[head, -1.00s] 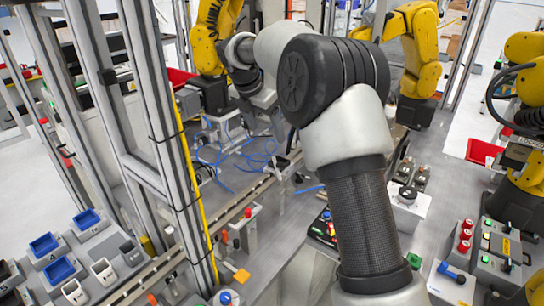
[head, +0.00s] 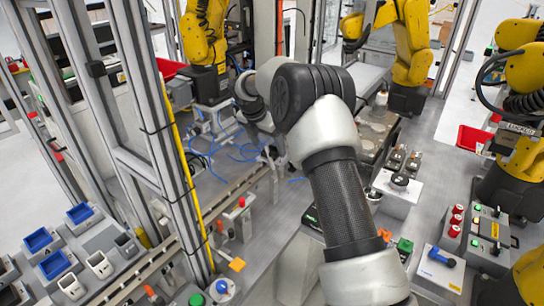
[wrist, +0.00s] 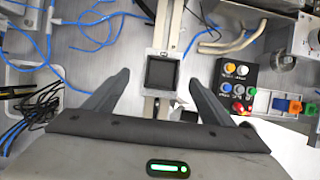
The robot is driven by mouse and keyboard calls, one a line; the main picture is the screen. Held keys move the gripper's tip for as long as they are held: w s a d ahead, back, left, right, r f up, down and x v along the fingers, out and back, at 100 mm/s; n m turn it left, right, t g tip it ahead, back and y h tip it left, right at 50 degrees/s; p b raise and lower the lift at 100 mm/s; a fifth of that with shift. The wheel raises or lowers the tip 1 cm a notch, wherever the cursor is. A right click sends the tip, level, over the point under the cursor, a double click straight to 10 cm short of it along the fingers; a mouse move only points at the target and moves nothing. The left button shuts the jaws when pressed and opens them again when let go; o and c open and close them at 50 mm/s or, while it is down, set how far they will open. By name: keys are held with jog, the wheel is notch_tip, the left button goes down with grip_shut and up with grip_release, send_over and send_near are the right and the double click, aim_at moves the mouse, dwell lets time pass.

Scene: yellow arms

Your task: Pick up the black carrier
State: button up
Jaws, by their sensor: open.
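The black carrier (wrist: 160,73) shows in the wrist view as a dark square block set in a pale metal holder. It stands just beyond and between the fingertips of my gripper (wrist: 159,77), which is open and empty. One dark finger is left of the carrier and one is right of it, with gaps on both sides. How far below the fingertips it lies, I cannot tell. In the head view I cannot make out the carrier clearly near the end of my arm.
A black button box (wrist: 237,82) lies right of the right finger. Blue tubing (wrist: 92,30) and black cables (wrist: 38,112) lie to the left. A bent metal tube (wrist: 235,42) is at upper right. In the head view, yellow robot arms (head: 205,40) stand behind, and metal frame posts rise at left.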

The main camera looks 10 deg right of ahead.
aim_at(272, 150)
jog(key=x, duration=0.4)
jog(key=shift+d, duration=0.2)
jog(key=c, duration=1.4)
jog(key=shift+r, duration=0.1)
